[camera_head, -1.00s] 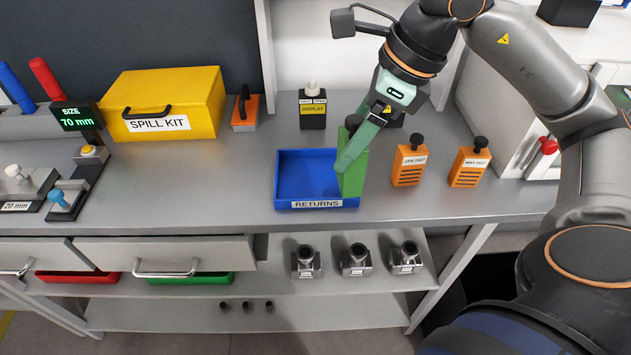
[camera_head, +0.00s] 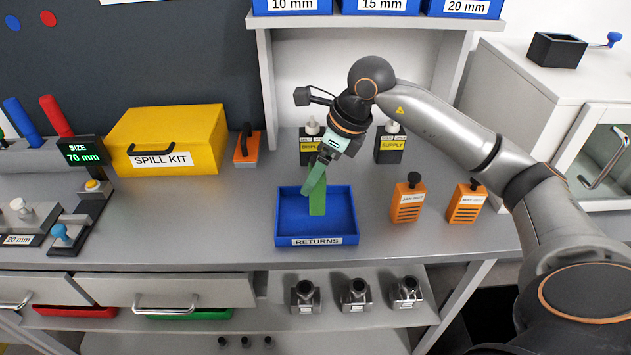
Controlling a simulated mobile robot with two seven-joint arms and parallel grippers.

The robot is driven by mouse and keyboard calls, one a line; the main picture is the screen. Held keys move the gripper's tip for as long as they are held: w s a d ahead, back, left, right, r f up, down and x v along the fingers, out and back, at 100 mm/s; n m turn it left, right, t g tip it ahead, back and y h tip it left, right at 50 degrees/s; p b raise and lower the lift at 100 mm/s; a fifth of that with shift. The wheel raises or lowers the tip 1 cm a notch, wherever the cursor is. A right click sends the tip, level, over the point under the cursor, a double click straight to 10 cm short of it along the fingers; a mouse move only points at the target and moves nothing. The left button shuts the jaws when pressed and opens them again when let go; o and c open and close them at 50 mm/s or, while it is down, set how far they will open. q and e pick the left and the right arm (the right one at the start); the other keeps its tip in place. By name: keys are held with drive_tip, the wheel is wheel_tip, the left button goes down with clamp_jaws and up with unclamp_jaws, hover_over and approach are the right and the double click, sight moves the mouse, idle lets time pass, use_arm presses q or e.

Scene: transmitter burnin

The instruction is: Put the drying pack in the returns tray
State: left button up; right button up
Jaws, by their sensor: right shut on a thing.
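The blue returns tray (camera_head: 317,241), labelled RETURNS, sits near the front edge of the grey bench. The fingers hide the pack's upper part. I cannot tell whether its lower end touches the tray floor. My left gripper is not in view.
Two orange packs with black knobs, one (camera_head: 408,203) nearer the tray and one (camera_head: 466,203) farther right, stand on the bench. Behind are a dark SUPPLY container (camera_head: 389,150) and a partly hidden one (camera_head: 309,146). A yellow spill kit (camera_head: 170,138) stands left.

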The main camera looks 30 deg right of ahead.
drive_tip(key=shift+w+f+p, duration=0.15)
drive_tip(key=shift+w+f, duration=0.05)
drive_tip(key=shift+f, duration=0.8)
drive_tip(key=shift+w+f+p, duration=0.15)
drive_tip(key=shift+w+f, duration=0.05)
drive_tip(key=shift+f, duration=0.8)
drive_tip(key=shift+f, duration=0.1)
drive_tip(key=o, duration=1.3)
drive_tip(key=shift+d+r, duration=0.1)
drive_tip(key=shift+r, duration=0.2)
drive_tip(key=v, duration=1.1)
drive_tip(key=shift+s+r, duration=0.15)
drive_tip(key=shift+r, duration=0.15)
